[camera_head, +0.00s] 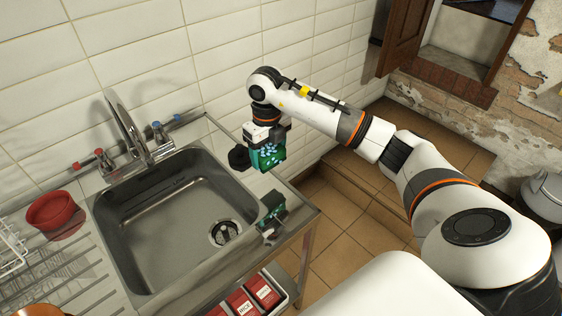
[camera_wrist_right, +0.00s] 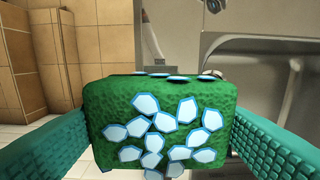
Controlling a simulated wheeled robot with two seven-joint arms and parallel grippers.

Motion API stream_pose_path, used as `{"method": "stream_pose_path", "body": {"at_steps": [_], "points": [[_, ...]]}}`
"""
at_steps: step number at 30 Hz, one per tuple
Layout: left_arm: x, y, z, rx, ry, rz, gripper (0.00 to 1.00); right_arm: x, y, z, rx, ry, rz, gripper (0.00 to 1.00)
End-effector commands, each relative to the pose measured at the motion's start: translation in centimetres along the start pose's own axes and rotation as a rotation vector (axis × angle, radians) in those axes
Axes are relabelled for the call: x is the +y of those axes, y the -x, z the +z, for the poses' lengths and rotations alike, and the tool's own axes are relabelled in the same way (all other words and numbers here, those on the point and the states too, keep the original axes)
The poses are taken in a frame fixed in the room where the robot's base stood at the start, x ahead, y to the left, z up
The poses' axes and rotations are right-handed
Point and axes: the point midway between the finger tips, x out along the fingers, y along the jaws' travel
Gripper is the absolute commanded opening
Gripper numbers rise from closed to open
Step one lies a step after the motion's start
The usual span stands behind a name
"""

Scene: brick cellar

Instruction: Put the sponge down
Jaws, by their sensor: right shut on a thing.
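The sponge (camera_wrist_right: 160,125) is a green block with white-blue patches. It fills the middle of the right wrist view, between two teal ribbed fingers. In the head view the sponge (camera_head: 268,156) is small and partly covered by the gripper. My right gripper (camera_head: 266,160) is shut on it and holds it in the air above the right end of the steel sink unit. A dark and teal patch on the steel below looks like the gripper's reflection. My left gripper is not in view.
The sink basin (camera_head: 170,235) is empty, with a tap (camera_head: 130,130) behind it. A red bowl (camera_head: 52,210) and a wire rack (camera_head: 10,250) stand at the left. Red packets (camera_head: 262,291) sit in a tray below the counter. The steel strip right of the basin looks clear.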

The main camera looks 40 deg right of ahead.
Motion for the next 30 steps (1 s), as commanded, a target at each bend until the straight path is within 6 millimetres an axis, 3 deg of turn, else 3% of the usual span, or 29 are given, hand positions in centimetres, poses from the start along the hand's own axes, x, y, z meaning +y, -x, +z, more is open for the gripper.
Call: {"method": "stream_pose_path", "body": {"at_steps": [6,18,29,30], "points": [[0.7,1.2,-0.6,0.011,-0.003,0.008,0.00,0.0,-3.8,0.1,-0.005,0.000,-0.001,0.54],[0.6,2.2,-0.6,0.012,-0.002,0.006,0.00,-0.1,-8.0,0.1,-0.004,0.001,-0.002,0.54],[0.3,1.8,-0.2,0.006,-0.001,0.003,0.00,0.0,-8.8,0.0,-0.001,0.001,0.000,0.54],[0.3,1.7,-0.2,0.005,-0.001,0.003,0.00,0.0,-8.8,0.0,0.000,0.001,0.000,0.74]]}}
